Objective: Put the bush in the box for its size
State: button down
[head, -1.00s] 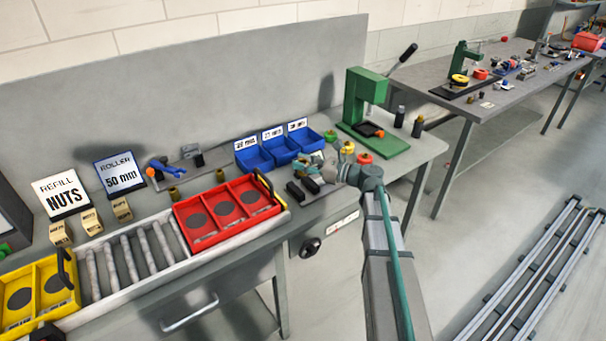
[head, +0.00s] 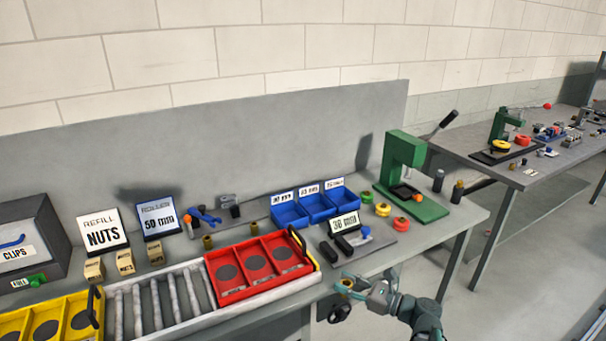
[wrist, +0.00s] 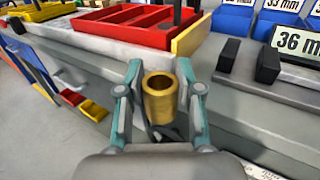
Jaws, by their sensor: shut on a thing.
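The bush (wrist: 160,98), a brass-coloured hollow cylinder, is upright between the fingers of my gripper (wrist: 160,100), which is shut on it. In the head view my gripper (head: 352,284) and the bush (head: 345,284) are just off the bench's front edge, right of the red tray. Three blue boxes, left (head: 289,214), middle (head: 316,207) and right (head: 342,203), stand further back against the panel. Each has a small label behind it; the middle one seems to read 33 mm. A sign reading 36 mm (head: 344,224) stands by two black blocks (head: 337,245), in front of the boxes.
A red tray (head: 228,296) with a yellow end lies left of my gripper, beside rollers (head: 155,305). A green press (head: 403,172) and red, yellow and green round pieces (head: 383,209) are at the right. Small brass cylinders (head: 207,242) stand behind the tray.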

notch_tip(320, 180, up, 9)
send_over(337, 242)
jog(key=s+a, duration=0.1)
jog(key=s, duration=0.3)
jog(key=shift+w+d+r, duration=0.15)
jog(key=shift+w, duration=0.45)
jog(key=shift+f+p, duration=1.2)
jog(key=shift+f, duration=3.6)
jog(key=shift+f, duration=0.1)
jog(key=shift+f, duration=0.1)
jog(key=c, duration=0.8)
grip_release()
jog(key=shift+o, duration=0.2)
